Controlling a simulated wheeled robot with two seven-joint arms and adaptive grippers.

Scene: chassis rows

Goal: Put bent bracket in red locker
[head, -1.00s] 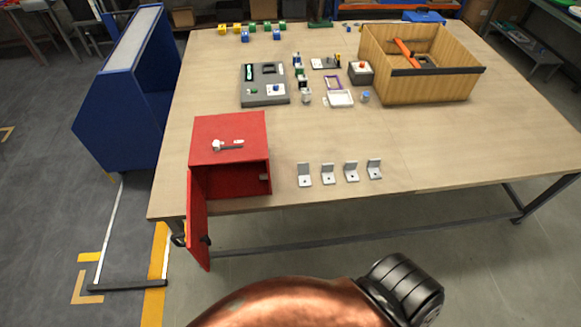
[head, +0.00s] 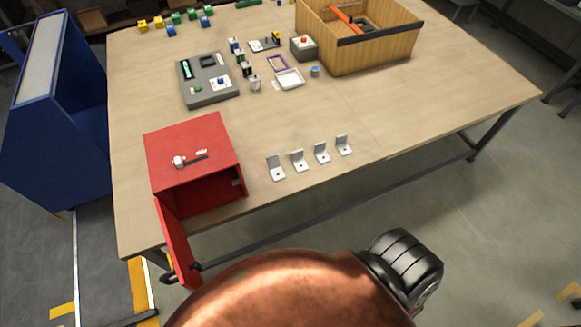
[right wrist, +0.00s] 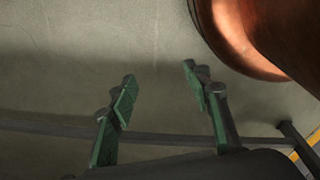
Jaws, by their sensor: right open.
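The red locker (head: 183,145) stands at the table's front left in the head view. Its door (head: 176,246) hangs open toward me, past the table edge, and the part of the inside that shows looks empty. A row of several grey bent brackets (head: 298,160) stands to the right of the locker near the front edge. My right gripper (right wrist: 157,80) is open and empty in the right wrist view, with the floor behind its green-padded fingers. It is away from the brackets and the locker. My left gripper is not in view.
A wooden box (head: 375,50) with an orange-handled tool stands at the back right. A grey panel (head: 208,85) and small parts lie behind the locker. A blue cabinet (head: 60,120) stands left of the table. The table's front right is clear.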

